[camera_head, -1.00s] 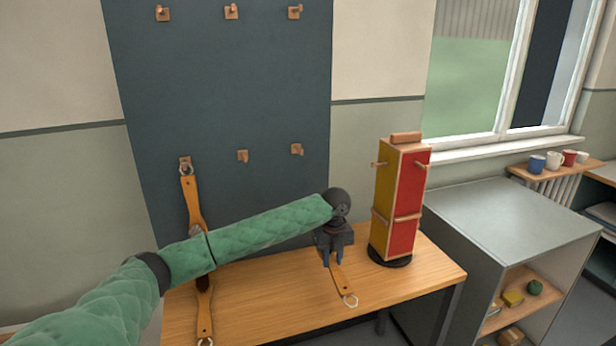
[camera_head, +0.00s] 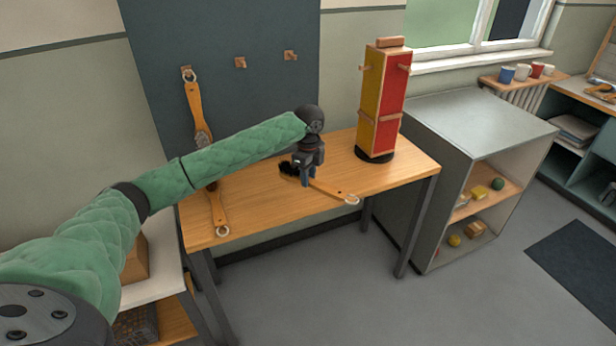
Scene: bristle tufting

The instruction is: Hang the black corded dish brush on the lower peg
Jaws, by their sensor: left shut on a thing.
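My left gripper (camera_head: 305,178) is shut on a brush (camera_head: 328,189) low over the table. Black bristles (camera_head: 289,169) show left of the fingers, and a wooden handle with a pale loop (camera_head: 352,201) at its end points right towards the front edge. I cannot tell whether it touches the table or whether the loop is cord. A red and yellow tower (camera_head: 383,95) stands right of the gripper, with a peg (camera_head: 404,68) high on its side. Lower wall pegs show at the middle (camera_head: 240,63) and right (camera_head: 290,56), both bare. My right gripper is out of view.
Another wooden-handled brush hangs from the left wall peg (camera_head: 187,73). A further handle (camera_head: 217,212) lies on the table (camera_head: 262,215) at left, partly behind my arm. A grey cabinet (camera_head: 480,125) stands right of the table. The table's right front is clear.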

